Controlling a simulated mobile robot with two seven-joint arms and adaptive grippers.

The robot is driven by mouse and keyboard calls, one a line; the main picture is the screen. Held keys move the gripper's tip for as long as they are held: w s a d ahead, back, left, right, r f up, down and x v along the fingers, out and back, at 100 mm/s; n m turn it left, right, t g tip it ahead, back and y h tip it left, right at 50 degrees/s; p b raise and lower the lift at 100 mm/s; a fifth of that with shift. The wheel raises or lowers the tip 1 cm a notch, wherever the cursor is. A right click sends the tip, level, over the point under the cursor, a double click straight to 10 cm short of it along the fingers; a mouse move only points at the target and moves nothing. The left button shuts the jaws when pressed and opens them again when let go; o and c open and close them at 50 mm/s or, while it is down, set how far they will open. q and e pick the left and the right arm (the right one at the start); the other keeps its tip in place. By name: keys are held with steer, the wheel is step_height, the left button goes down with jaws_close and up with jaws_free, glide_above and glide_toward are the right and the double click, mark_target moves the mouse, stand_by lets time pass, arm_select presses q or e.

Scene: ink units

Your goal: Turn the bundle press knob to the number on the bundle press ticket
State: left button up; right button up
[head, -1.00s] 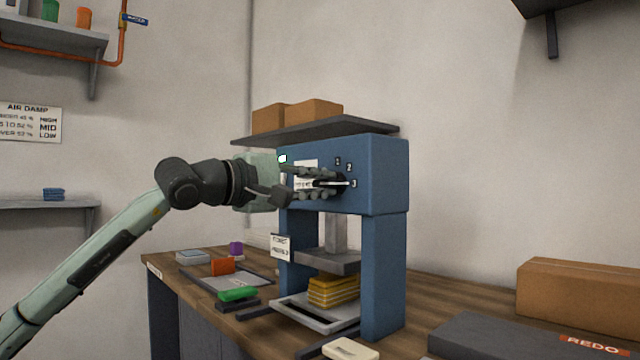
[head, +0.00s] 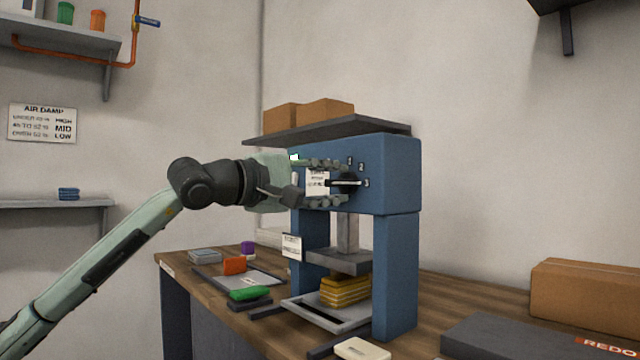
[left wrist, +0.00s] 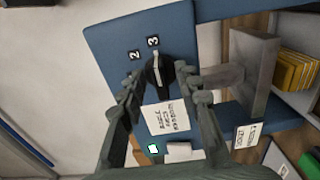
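The blue bundle press (head: 395,175) stands on the wooden bench. Its dark knob (head: 345,182) has a white pointer line toward the number 3; the knob also shows in the left wrist view (left wrist: 157,77). Labels 2 and 3 are readable in the wrist view. My left gripper (head: 347,182) is open, with a finger on either side of the knob and gaps visible. A white printed paper (head: 317,183) is on the press front, and a white card (head: 292,247) hangs lower at its left. Their print is too small to read, so I cannot tell which is the ticket. My right gripper is not in view.
A yellow stack (head: 345,291) sits under the press plate. A tray with an orange block (head: 235,265) and a green block (head: 249,293) are at left. A cardboard box (head: 590,295) is at right. A shelf with boxes (head: 325,112) is above the press.

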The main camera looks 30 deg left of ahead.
arm_select(q)
steer(key=v, duration=0.5)
steer(key=shift+s+a, duration=0.1)
glide_toward(333, 184)
steer(key=shift+v, duration=1.2)
steer(key=shift+r, duration=0.1)
